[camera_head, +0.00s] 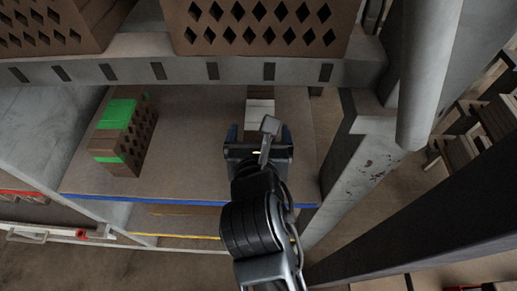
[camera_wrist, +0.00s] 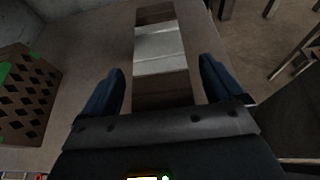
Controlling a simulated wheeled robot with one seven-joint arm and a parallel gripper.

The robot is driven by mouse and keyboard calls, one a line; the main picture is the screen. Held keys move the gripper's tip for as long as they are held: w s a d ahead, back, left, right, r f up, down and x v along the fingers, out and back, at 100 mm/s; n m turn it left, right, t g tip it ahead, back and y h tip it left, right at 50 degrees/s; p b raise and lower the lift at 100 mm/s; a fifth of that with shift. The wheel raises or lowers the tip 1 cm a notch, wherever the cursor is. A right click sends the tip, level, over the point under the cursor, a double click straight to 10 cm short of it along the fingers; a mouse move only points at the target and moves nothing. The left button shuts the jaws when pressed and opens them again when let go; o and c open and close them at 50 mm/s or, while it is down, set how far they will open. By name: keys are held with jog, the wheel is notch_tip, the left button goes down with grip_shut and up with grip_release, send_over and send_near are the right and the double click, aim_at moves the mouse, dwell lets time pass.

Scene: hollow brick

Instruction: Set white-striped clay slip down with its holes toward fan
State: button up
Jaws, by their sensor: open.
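The white-striped clay slip (camera_head: 260,104) is a brown block with a broad white band. It lies on the brown shelf board (camera_head: 200,150), beyond my gripper in the head view. In the wrist view the clay slip (camera_wrist: 160,48) runs away from me, with its near end between the blue fingers. My gripper (camera_head: 258,131) is open, and its fingers (camera_wrist: 162,66) stand either side of the block with a gap on each side. No holes show on the block's visible face; its other faces are hidden. I cannot make out a fan.
A green-striped brick with diamond holes (camera_head: 143,135) stands to the left on the board; it also shows in the wrist view (camera_wrist: 28,105). A concrete beam (camera_head: 130,72) carrying large holed bricks (camera_head: 260,47) crosses above. A grey post (camera_head: 365,150) stands close on the right.

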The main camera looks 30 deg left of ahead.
jog(key=v, duration=1)
jog(key=shift+s+d+r+b, duration=0.2)
jog(key=shift+s+b, duration=0.1)
jog(key=s+d+f+m+h, duration=0.1)
jog(key=d+f+m, duration=0.3)
jog(key=d+m, duration=0.55)
jog(key=s+d+f+m+h, duration=0.1)
jog(key=s+d+f+m, duration=0.15)
jog(key=d+m, duration=0.65)
jog(key=s+d+r+m+t+h, duration=0.1)
jog(key=s+d+r+m+h, duration=0.1)
jog(key=s+d+m, duration=0.6)
jog(key=s+d+r+m+t+h, duration=0.2)
jog(key=s+d+m, duration=0.6)
jog(key=m, duration=0.8)
jog(key=shift+s+r+h, duration=0.15)
jog(key=shift+r+h, duration=0.45)
jog(key=shift+r, duration=0.05)
jog(key=shift+c, duration=0.2)
